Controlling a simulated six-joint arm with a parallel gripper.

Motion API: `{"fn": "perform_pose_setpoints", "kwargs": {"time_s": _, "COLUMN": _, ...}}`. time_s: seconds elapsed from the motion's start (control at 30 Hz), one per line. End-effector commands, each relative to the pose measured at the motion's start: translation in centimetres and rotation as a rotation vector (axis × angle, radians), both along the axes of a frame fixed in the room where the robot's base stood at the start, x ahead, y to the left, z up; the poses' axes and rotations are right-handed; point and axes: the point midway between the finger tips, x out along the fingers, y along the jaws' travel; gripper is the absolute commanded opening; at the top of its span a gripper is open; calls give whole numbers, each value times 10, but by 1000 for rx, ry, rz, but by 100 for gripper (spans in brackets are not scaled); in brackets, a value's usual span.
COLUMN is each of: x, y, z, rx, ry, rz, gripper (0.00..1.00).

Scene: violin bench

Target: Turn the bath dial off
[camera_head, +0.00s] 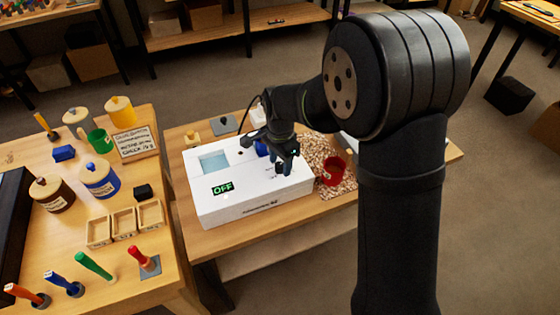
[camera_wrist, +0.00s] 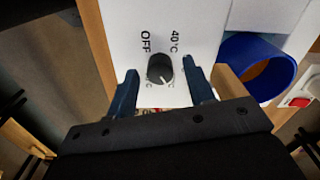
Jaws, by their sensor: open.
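The white bath (camera_head: 245,205) stands on the middle table, with an open water basin (camera_head: 214,162) in its top. My gripper (camera_wrist: 163,84) is open, one finger on each side of the dial with gaps between. In the head view my gripper (camera_head: 287,162) is over the bath's right part and hides the dial.
A blue cylinder (camera_wrist: 258,66) is close to my right finger in the wrist view. A red cup (camera_head: 333,170) stands on a speckled patch right of the bath. The left table holds jars, small wooden boxes (camera_head: 124,223) and colored-handled tools (camera_head: 95,265).

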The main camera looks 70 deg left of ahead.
Motion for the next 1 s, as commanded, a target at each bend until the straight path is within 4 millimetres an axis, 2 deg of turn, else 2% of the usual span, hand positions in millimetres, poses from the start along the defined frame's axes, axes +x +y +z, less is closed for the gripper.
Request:
{"fn": "perform_pose_setpoints", "kwargs": {"time_s": 0.27, "x": 0, "y": 0, "z": -1, "rx": 0, "ry": 0, "rz": 0, "gripper": 48}}
{"fn": "perform_pose_setpoints", "kwargs": {"time_s": 0.5, "x": 0, "y": 0, "z": -1, "rx": 0, "ry": 0, "rz": 0, "gripper": 3}}
{"fn": "perform_pose_setpoints", "kwargs": {"time_s": 0.77, "x": 0, "y": 0, "z": -1, "rx": 0, "ry": 0, "rz": 21, "gripper": 4}}
{"fn": "perform_pose_setpoints", "kwargs": {"time_s": 1.0, "x": 0, "y": 0, "z": -1, "rx": 0, "ry": 0, "rz": 131, "gripper": 4}}
